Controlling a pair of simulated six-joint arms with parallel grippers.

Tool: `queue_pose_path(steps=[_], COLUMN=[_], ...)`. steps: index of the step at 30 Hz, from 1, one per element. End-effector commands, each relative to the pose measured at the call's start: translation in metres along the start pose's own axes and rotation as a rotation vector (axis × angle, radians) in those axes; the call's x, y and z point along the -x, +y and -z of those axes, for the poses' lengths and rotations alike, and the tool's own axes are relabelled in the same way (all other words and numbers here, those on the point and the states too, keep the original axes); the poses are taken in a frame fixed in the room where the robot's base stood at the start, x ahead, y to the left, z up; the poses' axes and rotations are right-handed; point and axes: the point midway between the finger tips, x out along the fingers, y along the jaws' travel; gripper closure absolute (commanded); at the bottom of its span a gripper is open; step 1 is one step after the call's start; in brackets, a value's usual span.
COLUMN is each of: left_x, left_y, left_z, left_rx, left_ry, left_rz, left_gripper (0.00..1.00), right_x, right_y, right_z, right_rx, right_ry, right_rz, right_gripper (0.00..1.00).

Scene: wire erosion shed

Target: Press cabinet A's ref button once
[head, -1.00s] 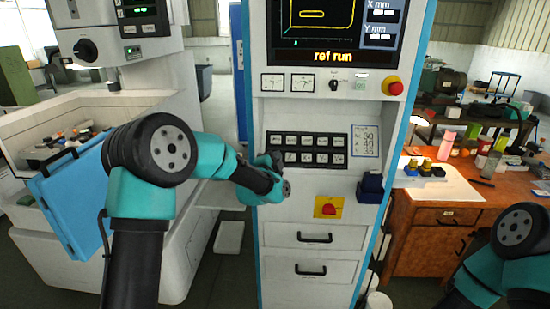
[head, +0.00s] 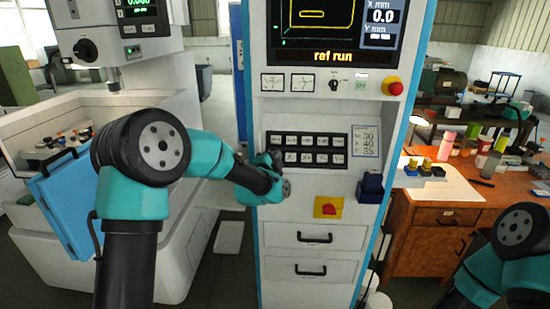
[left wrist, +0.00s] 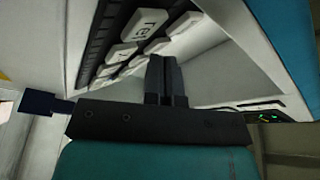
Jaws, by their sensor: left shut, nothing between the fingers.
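The control cabinet (head: 300,185) stands in the middle of the head view, with a black panel of several pale buttons (head: 308,149). Its screen (head: 333,57) reads "ref run" and X mm shows 0.0. The button marked "ref" (left wrist: 148,24) shows at the top of the left wrist view. My left gripper (head: 274,160) is at the panel's left end, shut and empty. In the left wrist view its closed fingers (left wrist: 164,75) point toward the panel, with the tips below the ref button in the picture. I see no contact with it. My right gripper is out of view.
A red round button (head: 393,88) is under the screen, and a red knob on a yellow plate (head: 329,207) sits below the panel. A dark blue box (head: 370,187) juts from the cabinet's right. A wooden bench (head: 450,200) stands at right.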

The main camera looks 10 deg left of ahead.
Motion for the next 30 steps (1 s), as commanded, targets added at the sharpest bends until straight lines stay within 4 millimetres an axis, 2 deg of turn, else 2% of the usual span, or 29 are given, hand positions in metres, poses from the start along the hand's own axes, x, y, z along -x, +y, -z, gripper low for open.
queue_pose_path(steps=[18, 30], left_x=[0.031, 0.033], left_y=[-0.023, -0.024], left_z=[0.023, 0.024], left_rx=[0.0, 0.0], left_ry=[0.0, 0.0], left_rz=[0.001, 0.0], left_gripper=[1.0, 1.0], right_x=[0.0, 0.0], right_y=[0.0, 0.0], right_z=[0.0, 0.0], right_rx=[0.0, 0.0], right_ry=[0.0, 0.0], right_rz=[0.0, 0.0], right_gripper=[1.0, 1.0])
